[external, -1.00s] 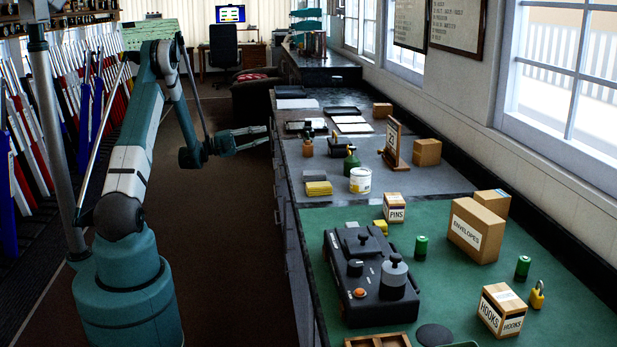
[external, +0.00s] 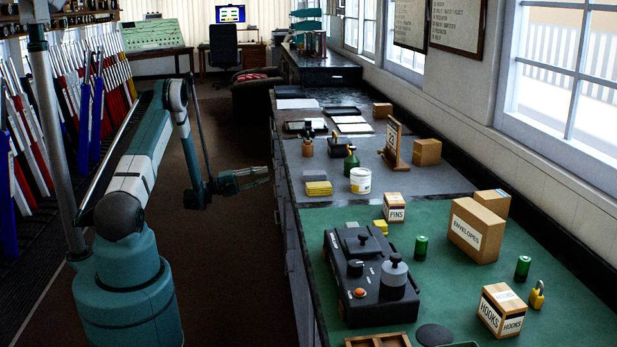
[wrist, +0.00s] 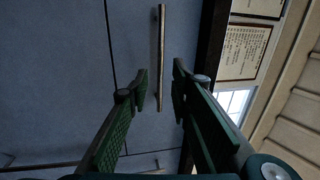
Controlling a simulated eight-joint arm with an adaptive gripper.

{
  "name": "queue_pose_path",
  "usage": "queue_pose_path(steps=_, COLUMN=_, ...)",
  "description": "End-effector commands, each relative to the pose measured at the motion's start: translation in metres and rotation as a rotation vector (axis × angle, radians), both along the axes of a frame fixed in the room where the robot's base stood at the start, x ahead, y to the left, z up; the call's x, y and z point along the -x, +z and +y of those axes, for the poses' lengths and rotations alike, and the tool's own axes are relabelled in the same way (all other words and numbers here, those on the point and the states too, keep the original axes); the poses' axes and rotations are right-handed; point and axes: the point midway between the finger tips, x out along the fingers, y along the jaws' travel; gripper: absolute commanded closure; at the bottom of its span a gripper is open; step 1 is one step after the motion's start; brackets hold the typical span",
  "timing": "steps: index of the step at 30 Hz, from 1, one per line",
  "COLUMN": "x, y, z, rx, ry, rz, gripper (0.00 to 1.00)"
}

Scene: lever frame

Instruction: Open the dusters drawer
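My gripper (external: 264,176) is beside the left side of the long bench in the external view, at the height of its drawer fronts. In the wrist view my gripper (wrist: 161,88) is open and empty, with its two green fingers apart. A grey-blue drawer front (wrist: 60,70) fills the left of that view. A straight bar handle (wrist: 161,58) on it lies ahead of the gap between the fingertips; I see no contact. I see no label saying dusters, and the fronts are mostly hidden in the external view.
The bench top (external: 330,215) carries a black device (external: 370,275), boxes marked ENVELOPES (external: 476,232) and HOOKS (external: 502,310), and a white tin (external: 360,181). Dark floor (external: 235,260) beside the bench is clear. Another handle (wrist: 150,170) shows at the wrist view's bottom edge.

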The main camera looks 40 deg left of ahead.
Motion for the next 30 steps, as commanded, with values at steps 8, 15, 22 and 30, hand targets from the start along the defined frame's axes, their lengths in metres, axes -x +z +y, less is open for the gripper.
queue_pose_path(steps=8, x=0.000, y=0.000, z=0.000, rx=0.000, ry=0.000, rz=0.000, gripper=0.78)
queue_pose_path(steps=15, x=-0.005, y=0.001, z=-0.005, rx=0.000, ry=-0.001, rz=0.000, gripper=0.78)
queue_pose_path(steps=22, x=-0.019, y=0.005, z=-0.020, rx=0.000, ry=-0.001, rz=0.000, gripper=0.78)
queue_pose_path(steps=30, x=-0.042, y=0.011, z=-0.042, rx=0.000, ry=-0.001, rz=0.000, gripper=0.78)
